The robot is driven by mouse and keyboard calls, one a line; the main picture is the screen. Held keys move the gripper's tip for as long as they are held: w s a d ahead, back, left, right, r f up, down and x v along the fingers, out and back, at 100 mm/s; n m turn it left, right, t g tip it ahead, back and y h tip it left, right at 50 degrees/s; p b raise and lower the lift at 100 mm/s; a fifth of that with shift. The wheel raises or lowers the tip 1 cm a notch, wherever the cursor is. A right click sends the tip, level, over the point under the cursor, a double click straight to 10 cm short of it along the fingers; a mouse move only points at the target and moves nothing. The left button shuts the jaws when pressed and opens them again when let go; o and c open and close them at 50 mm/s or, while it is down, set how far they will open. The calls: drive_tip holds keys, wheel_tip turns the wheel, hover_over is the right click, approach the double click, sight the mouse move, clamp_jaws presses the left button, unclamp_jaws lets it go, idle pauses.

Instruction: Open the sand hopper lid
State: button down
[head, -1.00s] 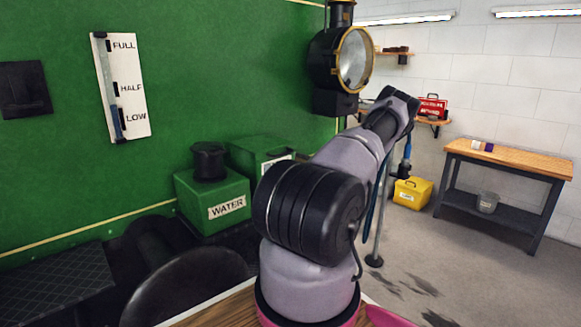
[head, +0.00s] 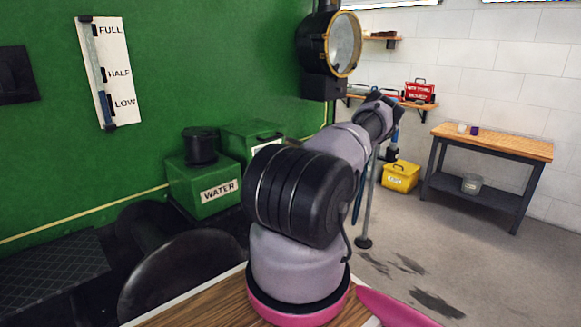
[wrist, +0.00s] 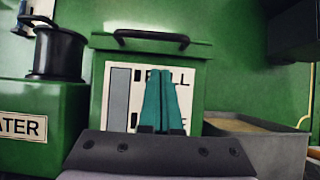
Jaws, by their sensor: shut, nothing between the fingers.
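The sand hopper is a green box (wrist: 195,75) in the middle of the wrist view. Its green lid (wrist: 120,44) lies flat and looks closed, with a black bar handle (wrist: 150,37) along the top. A white plate with partly covered lettering (wrist: 190,82) is on its front. My gripper (wrist: 158,72) has teal fingers together and empty, in front of this plate and below the handle in the picture. Contact with the box cannot be told. In the head view the hopper (head: 245,134) shows behind the water box, partly hidden by my arm; the fingers are not clearly seen there.
The green water box (head: 203,187) with a black cap (wrist: 58,52) stands left of the hopper. An open grey trough (wrist: 268,145) is at its right. A lamp (head: 345,45), a thin pole (head: 368,205) and a workbench (head: 490,142) stand farther right.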

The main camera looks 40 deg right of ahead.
drive_tip(key=r, duration=0.3)
drive_tip(key=shift+w+r, duration=0.3)
